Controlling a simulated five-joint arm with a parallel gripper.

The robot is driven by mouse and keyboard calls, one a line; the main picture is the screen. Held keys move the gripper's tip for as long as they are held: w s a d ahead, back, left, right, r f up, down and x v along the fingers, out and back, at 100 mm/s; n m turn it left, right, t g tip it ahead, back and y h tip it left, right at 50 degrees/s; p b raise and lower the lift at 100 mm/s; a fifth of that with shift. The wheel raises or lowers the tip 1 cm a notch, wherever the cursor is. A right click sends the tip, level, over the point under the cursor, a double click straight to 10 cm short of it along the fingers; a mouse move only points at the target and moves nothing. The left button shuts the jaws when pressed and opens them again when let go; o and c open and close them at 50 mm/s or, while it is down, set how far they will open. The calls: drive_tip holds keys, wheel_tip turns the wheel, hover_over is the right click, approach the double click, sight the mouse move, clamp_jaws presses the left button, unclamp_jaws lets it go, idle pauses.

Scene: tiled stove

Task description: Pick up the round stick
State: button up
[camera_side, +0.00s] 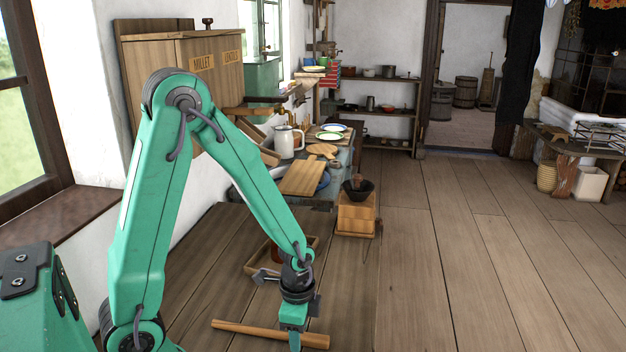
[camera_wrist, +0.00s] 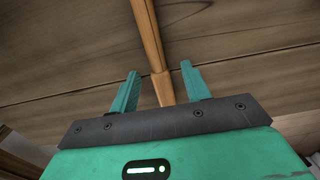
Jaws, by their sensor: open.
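The round stick (camera_side: 255,332) is a light brown wooden rod with a thicker end on the right. It lies on the wooden table in the side view. My gripper (camera_side: 295,335) is over the stick near its thicker end, pointing down; its fingertips are partly cut off by the picture's lower edge. In the wrist view the stick (camera_wrist: 152,45) runs from the top edge down between the two green fingers of my gripper (camera_wrist: 157,80). The fingers are apart, with a gap on both sides of the stick. I cannot tell how high the fingertips are above the table.
A shallow wooden tray (camera_side: 254,264) lies just behind my gripper. A wooden grinder (camera_side: 357,216) with a dark bowl stands at the table's back right. The table (camera_side: 345,300) is clear to the right of the stick. A wall and window sill bound the left.

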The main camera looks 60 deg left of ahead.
drive_tip(key=shift+c, duration=0.5)
clamp_jaws()
drive_tip(key=shift+r, duration=0.1)
drive_tip(key=shift+r, duration=1.4)
drive_tip(key=s+d+r, duration=0.6)
drive_tip(key=d+r, duration=0.2)
drive_tip(key=d, duration=0.2)
